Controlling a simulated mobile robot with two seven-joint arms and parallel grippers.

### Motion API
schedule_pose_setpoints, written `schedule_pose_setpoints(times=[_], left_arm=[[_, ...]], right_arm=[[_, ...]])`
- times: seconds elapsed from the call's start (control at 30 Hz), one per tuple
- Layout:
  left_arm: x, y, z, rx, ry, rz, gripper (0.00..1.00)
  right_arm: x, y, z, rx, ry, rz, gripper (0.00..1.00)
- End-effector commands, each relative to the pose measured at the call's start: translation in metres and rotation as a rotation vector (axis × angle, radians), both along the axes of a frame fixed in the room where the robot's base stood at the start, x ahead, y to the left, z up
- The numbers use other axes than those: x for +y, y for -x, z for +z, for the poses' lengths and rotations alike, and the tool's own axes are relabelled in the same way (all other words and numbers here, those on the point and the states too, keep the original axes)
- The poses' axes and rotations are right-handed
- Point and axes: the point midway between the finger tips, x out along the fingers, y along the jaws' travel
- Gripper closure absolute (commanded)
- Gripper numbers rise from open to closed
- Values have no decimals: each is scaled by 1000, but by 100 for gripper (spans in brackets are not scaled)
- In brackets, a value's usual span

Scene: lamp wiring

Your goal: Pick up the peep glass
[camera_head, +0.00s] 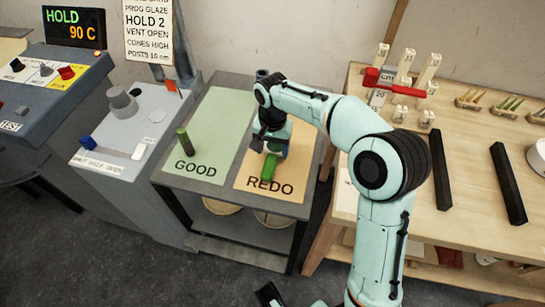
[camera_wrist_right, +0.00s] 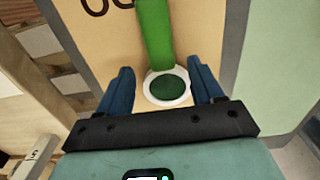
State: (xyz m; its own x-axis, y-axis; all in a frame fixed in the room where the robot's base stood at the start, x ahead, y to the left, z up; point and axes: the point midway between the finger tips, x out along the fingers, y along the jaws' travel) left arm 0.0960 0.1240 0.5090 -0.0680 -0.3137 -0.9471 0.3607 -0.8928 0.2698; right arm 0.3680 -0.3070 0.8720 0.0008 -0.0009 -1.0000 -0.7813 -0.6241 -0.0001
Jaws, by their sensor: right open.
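The peep glass (camera_head: 269,167) appears to be the bright green piece lying on the tan REDO area, partly hidden by my right gripper (camera_head: 268,148) above it. In the right wrist view it shows as a green bar (camera_wrist_right: 155,35) with a white-ringed dark green disc (camera_wrist_right: 167,87) at its near end. My right gripper (camera_wrist_right: 163,88) is open, with one blue finger on each side of the ringed end and gaps between. A dark part at the bottom edge of the head view may belong to my left gripper (camera_head: 268,293); its jaws cannot be made out.
A grey control box (camera_head: 135,120) stands to the left. The wooden bench (camera_head: 460,220) at the right carries black bars and small pale pieces. Baskets (camera_head: 274,218) sit below the table.

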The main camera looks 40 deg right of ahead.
Motion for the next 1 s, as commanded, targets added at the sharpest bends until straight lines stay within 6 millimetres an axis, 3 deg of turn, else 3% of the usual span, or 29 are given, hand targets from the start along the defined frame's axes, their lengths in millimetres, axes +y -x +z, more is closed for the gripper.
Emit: schedule_pose_setpoints(times=[0.2,0.5,0.53,0.57,0.7,1.0], left_arm=[[0,-2,-6,-8,-1,2,57],[0,-3,-6,-10,-1,2,57],[0,-3,-6,-10,-1,2,57],[0,-3,-6,-10,-1,2,57],[0,-3,-6,-10,-1,2,57],[0,-3,-6,-10,-2,2,57]], right_arm=[[2,-1,-34,4,-2,0,34],[2,-1,-39,1,-1,1,34],[2,-1,-39,1,-1,1,37],[2,-1,-39,1,-1,1,47],[2,-1,-39,1,-1,1,93],[2,-1,-38,0,-1,1,96]])
